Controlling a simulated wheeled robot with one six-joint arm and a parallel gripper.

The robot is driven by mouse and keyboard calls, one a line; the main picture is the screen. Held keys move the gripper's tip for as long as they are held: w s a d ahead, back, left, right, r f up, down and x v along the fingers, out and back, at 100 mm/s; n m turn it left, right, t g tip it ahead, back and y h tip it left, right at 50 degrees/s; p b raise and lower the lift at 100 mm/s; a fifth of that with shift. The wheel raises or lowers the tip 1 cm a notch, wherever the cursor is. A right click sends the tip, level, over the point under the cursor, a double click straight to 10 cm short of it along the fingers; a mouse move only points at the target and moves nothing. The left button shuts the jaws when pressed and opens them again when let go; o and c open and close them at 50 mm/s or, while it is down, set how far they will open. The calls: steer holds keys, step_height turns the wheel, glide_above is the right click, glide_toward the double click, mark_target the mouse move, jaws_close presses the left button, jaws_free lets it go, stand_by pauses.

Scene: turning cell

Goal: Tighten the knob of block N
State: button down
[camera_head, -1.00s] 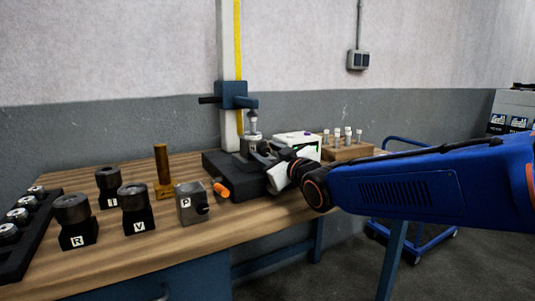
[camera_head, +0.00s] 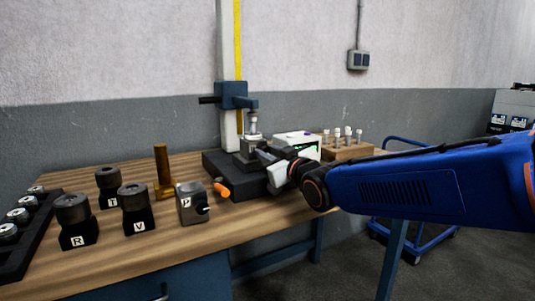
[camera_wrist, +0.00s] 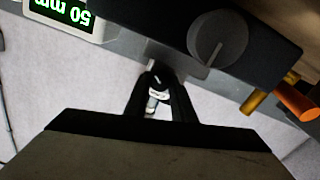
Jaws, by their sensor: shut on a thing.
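My gripper (camera_head: 264,154) reaches in from the right to a small grey block (camera_head: 250,143) under the spindle of the measuring stand. In the wrist view my gripper (camera_wrist: 159,72) is shut, its fingertips close together on something small at the block's side, mostly hidden by the fingers. No letter N is readable in either view, so I cannot confirm that this block is N. The stand's dark base (camera_head: 222,167) carries the block. In the wrist view a round grey knob (camera_wrist: 218,38) with a line across it sits on a dark body beside my fingers.
An orange handle (camera_head: 221,190) sticks out at the base. A white display (camera_wrist: 65,15) reads 50 mm, upside down. A pin rack (camera_head: 350,150) stands right.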

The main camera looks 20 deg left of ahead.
steer(key=m, duration=1)
steer(key=shift+w, duration=0.1)
steer(key=shift+m, duration=0.3)
stand_by(0.3)
steer(key=c, duration=1.5)
jaws_free()
steer(key=shift+d+f, duration=0.1)
